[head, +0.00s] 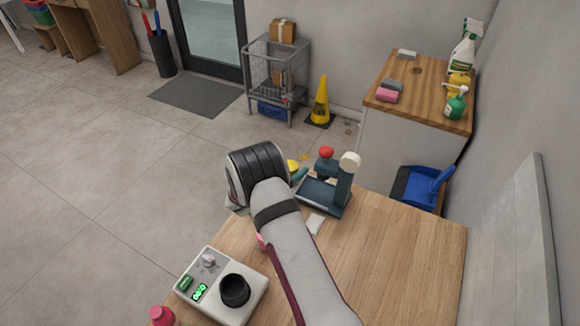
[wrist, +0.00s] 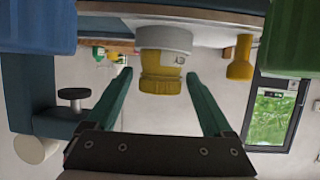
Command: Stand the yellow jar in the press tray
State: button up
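The wrist view looks inverted, with the counter along its top. A yellow jar (wrist: 160,78) with a grey-white part (wrist: 163,38) stands in line with my gripper (wrist: 155,75). The teal fingers are open, with a gap on each side of the jar; I cannot tell whether it is between the tips or just beyond. In the head view a yellow patch, probably the jar (head: 292,166), shows beside my wrist, which hides most of my gripper. The dark press (head: 344,185) stands right of it, its flat tray (head: 318,195) facing my arm.
Blue (wrist: 38,25) and green (wrist: 295,35) objects flank the wrist view, with a small yellow piece (wrist: 240,60) behind. A scale-like device (head: 255,290) with a black cup (head: 235,290) sits at the counter's front left. The counter's right side (head: 410,260) is clear.

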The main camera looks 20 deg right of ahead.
jog(key=shift+r, duration=0.15)
jog(key=v, duration=1.2)
jog(key=s+d+r+m+g, duration=0.1)
jog(key=s+d+r+g, duration=0.35)
jog(key=s, duration=0.35)
jog(key=s+d+r+g, duration=0.4)
jog(key=s+r, duration=0.1)
jog(key=s, duration=0.3)
jog(key=s+a+r+n+y, duration=0.1)
jog(key=s+a+n+y, duration=0.1)
jog(key=s+a+y, duration=0.4)
jog(key=s+a+r+n+y, duration=0.1)
jog(key=s+a+n+y, duration=0.2)
jog(key=s, duration=1.1)
jog(key=a+y, duration=0.2)
jog(key=a, duration=0.1)
jog(key=shift+a+r+g+y, duration=0.3)
jog(key=shift+g+y, duration=0.05)
jog(key=shift+y, duration=0.05)
